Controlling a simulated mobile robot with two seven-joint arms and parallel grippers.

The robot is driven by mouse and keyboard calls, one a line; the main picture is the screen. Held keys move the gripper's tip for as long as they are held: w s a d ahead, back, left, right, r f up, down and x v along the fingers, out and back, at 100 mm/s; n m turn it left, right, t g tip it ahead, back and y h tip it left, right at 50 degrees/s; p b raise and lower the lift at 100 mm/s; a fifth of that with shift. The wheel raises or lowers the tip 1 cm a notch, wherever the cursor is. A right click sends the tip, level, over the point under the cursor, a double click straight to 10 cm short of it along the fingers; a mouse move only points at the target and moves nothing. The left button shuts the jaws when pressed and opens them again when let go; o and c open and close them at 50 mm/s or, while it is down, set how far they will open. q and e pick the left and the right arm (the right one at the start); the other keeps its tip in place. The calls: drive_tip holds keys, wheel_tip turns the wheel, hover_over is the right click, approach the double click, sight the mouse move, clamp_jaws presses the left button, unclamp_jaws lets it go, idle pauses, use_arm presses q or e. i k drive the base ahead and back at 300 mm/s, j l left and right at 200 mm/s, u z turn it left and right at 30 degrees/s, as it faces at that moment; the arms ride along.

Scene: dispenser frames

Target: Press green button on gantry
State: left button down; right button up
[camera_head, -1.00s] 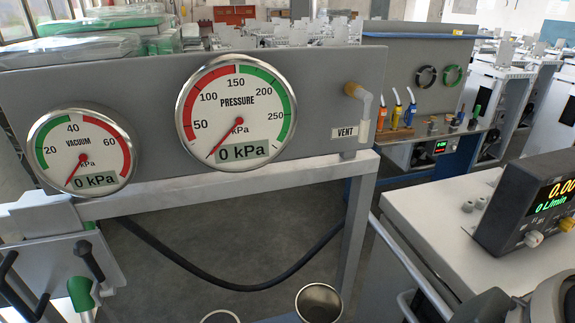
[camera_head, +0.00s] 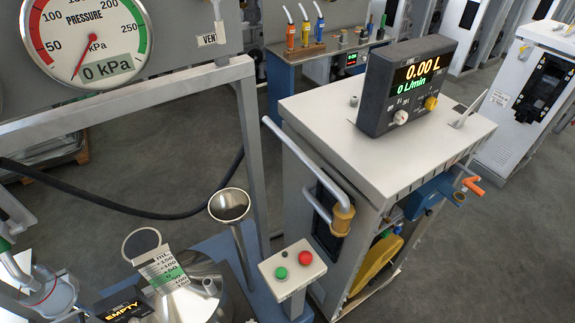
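The green button (camera_head: 281,272) sits on the sloped top of a small white control box (camera_head: 292,268) at the lower middle of the head view. A red button (camera_head: 305,258) is beside it, to its upper right. The box stands on a post beside a blue base and in front of a white cabinet. Both buttons are uncovered and nothing touches them. Neither of my grippers shows in this view, so their distance from the button cannot be told.
A white cabinet (camera_head: 380,150) with a meter (camera_head: 408,85) reading 0.00 L stands right of the box. A metal funnel (camera_head: 230,205) and a shiny vessel with an EMPTY display (camera_head: 124,310) are to its left. A gauge panel (camera_head: 180,40) and frame rise behind.

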sight(282, 273)
drive_tip(key=l+u, duration=0.45)
drive_tip(key=l, duration=0.15)
drive_tip(key=l+u, duration=0.5)
drive_tip(key=l, duration=0.15)
drive_tip(key=j+z, duration=0.45)
drive_tip(key=j, duration=0.15)
